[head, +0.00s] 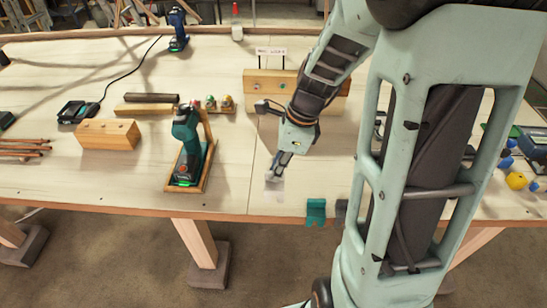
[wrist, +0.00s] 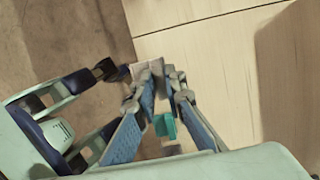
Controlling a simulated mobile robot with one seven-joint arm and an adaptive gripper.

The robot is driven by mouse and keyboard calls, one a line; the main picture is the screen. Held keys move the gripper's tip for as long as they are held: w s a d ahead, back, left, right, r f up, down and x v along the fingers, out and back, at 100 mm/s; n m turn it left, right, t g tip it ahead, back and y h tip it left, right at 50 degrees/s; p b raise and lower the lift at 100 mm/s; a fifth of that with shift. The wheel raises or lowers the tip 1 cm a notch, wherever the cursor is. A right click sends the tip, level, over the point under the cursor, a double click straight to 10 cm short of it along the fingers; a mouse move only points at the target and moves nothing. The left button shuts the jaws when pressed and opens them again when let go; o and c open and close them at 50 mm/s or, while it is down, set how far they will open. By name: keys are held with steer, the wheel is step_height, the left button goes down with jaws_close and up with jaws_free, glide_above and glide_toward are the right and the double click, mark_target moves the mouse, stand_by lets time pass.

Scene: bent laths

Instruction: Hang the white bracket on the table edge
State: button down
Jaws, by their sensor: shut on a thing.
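The white bracket (head: 274,184) is a small pale piece at my fingertips, above the table's front strip, left of the teal bracket. My gripper (head: 279,172) points down and is shut on it. In the wrist view the fingers of my gripper (wrist: 164,76) reach to the pale bracket (wrist: 146,68), close to the table edge. The table edge (head: 240,217) runs along the front. Whether the bracket touches the table or edge I cannot tell; its far side is partly hidden by the fingers.
A teal bracket (head: 316,211) and a dark grey bracket (head: 341,209) hang on the edge to the right. A green tool in a wooden stand (head: 188,150) stands to the left. The tabletop left of my gripper is bare near the edge.

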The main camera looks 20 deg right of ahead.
mark_target(275, 184)
steer(key=shift+s+a+f, duration=0.4)
steer(key=shift+s+a, duration=0.1)
steer(key=shift+s, duration=0.3)
step_height(275, 184, down, 3)
steer(key=b, duration=0.3)
steer(key=shift+f, duration=0.1)
steer(key=shift+f, duration=0.1)
steer(key=shift+f+b, duration=1.1)
steer(key=shift+f, duration=0.25)
steer(key=shift+f+b, duration=0.85)
steer(key=shift+f, duration=0.5)
stand_by(0.4)
steer(key=c, duration=1.9)
jaws_free()
